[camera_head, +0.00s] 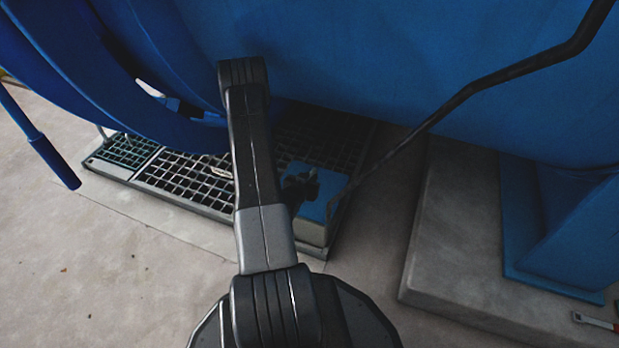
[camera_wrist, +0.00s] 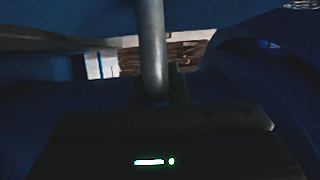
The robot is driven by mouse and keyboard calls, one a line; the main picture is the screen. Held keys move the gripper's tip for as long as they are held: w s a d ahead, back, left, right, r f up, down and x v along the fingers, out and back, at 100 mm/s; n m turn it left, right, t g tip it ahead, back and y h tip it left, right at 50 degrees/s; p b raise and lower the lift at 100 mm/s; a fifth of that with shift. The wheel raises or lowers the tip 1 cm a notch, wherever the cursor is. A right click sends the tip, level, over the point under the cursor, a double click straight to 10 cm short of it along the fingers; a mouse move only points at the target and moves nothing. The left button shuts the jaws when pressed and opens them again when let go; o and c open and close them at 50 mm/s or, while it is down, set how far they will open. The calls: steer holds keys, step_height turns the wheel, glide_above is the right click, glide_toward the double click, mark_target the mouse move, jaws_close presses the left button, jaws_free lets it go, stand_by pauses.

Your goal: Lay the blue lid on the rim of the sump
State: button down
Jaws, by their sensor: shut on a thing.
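A blue square top (camera_head: 325,184) sits over a pale grey box at the right end of the floor grating. It looks like the blue lid, but I cannot tell whether it rests on the rim or is apart from it. A dark shape (camera_head: 299,186) covers its middle, partly behind my arm; I cannot tell whether it is part of my gripper. The sump's rim is not clearly visible. In the wrist view, my gripper (camera_wrist: 158,92) is dark and shut on a grey rod (camera_wrist: 152,42). Whether the rod belongs to the lid is not visible.
Metal grating (camera_head: 185,178) runs along the floor below a large blue vessel (camera_head: 400,70). Blue curved parts (camera_head: 130,60) hang at left. A black bent pipe (camera_head: 475,85) crosses at right, above a concrete plinth (camera_head: 450,250). The floor at lower left is clear.

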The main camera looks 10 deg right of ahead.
steer(key=shift+f, duration=1.3)
steer(key=c, duration=1.3)
jaws_free()
steer(key=shift+f, duration=0.1)
steer(key=shift+s+a, duration=0.1)
